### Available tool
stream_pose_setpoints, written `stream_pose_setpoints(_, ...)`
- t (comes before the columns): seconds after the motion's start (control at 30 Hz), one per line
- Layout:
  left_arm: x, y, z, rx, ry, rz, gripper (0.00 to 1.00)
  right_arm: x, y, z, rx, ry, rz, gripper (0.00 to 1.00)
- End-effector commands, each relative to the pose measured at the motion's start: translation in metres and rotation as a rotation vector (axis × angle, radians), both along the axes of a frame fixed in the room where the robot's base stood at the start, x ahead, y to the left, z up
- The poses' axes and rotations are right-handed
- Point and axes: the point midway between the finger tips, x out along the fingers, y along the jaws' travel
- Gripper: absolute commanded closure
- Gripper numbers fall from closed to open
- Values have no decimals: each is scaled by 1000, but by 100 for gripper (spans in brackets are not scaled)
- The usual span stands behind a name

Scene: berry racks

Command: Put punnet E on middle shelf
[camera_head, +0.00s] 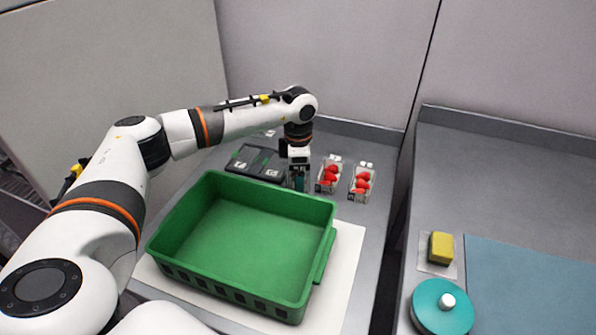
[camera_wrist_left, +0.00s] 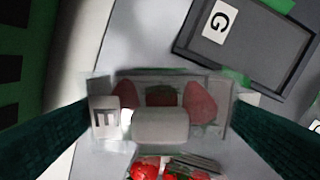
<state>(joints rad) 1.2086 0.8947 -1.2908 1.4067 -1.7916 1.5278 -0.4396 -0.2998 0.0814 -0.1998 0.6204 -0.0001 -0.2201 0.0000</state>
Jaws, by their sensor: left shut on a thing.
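Punnet E (camera_wrist_left: 104,118) is a clear box with red berries and a white label reading E. In the left wrist view it sits between the two dark green fingers of my left gripper (camera_wrist_left: 160,120), which is shut on it. In the head view my left gripper (camera_head: 299,182) points down just behind the green crate, and the punnet is mostly hidden there. Whether it touches the surface below cannot be told. I cannot make out a middle shelf. My right gripper is not in view.
An empty green crate (camera_head: 322,208) stands on a white mat (camera_head: 350,245). Two berry punnets (camera_head: 328,176) (camera_head: 361,184) stand right of the gripper. Dark trays (camera_head: 256,163), one labelled G, lie behind the crate. A yellow block (camera_head: 441,247) and teal lid (camera_head: 442,308) are on the right counter.

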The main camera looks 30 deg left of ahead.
Motion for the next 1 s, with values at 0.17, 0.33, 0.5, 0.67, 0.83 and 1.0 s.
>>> stream_pose_setpoints(0.17, 0, 0, -4, 0, 0, 0, 7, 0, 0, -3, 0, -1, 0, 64)
stream_pose_setpoints(0.33, 0, 0, -3, 0, 0, 0, 0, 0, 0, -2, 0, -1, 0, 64)
stream_pose_setpoints(0.5, 0, 0, 3, 0, 0, 0, 0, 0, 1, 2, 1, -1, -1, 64)
stream_pose_setpoints(0.67, 1, 0, 23, -1, -4, 1, 0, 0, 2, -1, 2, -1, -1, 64)
stream_pose_setpoints(0.83, 1, 0, 60, -1, -4, 1, 0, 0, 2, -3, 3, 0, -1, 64)
stream_pose_setpoints(1.0, 1, 0, 94, -1, -3, 0, 0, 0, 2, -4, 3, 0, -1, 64)
